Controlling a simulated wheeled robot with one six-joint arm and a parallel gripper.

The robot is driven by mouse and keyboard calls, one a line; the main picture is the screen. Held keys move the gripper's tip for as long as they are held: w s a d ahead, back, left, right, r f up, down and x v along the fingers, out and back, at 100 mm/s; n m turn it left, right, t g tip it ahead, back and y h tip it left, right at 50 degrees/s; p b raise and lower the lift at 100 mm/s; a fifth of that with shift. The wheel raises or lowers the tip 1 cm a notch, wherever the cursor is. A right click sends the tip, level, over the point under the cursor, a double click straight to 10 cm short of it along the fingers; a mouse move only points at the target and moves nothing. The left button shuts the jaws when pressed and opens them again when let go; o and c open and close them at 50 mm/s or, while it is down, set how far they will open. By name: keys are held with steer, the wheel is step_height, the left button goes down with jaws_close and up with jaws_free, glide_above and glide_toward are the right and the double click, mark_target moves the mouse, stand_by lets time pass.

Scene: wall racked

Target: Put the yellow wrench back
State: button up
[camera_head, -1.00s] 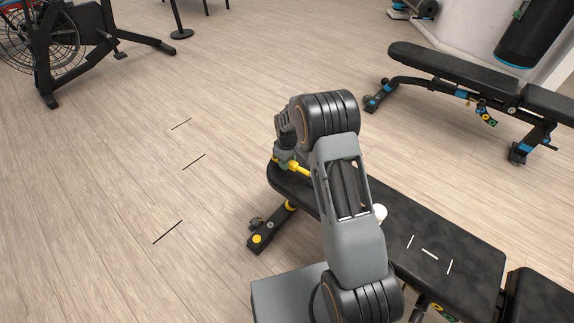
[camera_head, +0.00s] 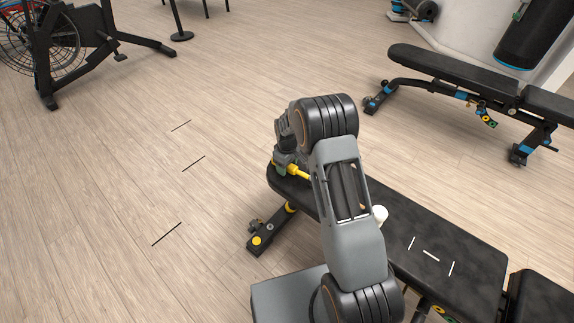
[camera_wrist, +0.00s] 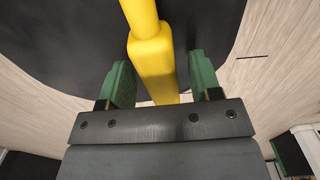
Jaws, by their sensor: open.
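The yellow wrench (camera_wrist: 152,62) lies on the black bench pad (camera_wrist: 60,50), running from the top of the wrist view down between my fingers. In the head view a yellow part of the wrench (camera_head: 299,171) shows at the far left end of the bench (camera_head: 385,195). My gripper (camera_wrist: 162,78) is open, with one green finger on each side of the wrench's thick block. The right finger stands apart from it; I cannot tell whether the left one touches. The wrench's lower end is hidden behind my gripper's bar.
A white round object (camera_head: 380,214) sits on the bench beside my arm. White line marks (camera_head: 431,256) lie on the pad to the right. A second bench (camera_head: 455,70) stands back right, an exercise bike (camera_head: 75,40) back left.

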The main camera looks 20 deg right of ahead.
steer(key=s+r+m+p, duration=0.1)
steer(key=s+r+p, duration=0.15)
steer(key=r, duration=0.75)
steer(key=s+r+m+p, duration=0.1)
steer(key=s+r+p, duration=0.15)
steer(key=r, duration=0.75)
steer(key=s+r+m+t, duration=0.1)
steer(key=s+r+m, duration=0.2)
steer(key=s, duration=0.7)
steer(key=s+r+m+t, duration=0.2)
steer(key=s+r, duration=0.2)
steer(key=s, duration=0.7)
step_height(320, 180, up, 27)
steer(key=p, duration=2.5)
steer(key=shift+a+t+p, duration=0.3)
steer(key=shift+a+p, duration=0.05)
steer(key=shift+a, duration=0.05)
steer(key=shift+r, duration=0.1)
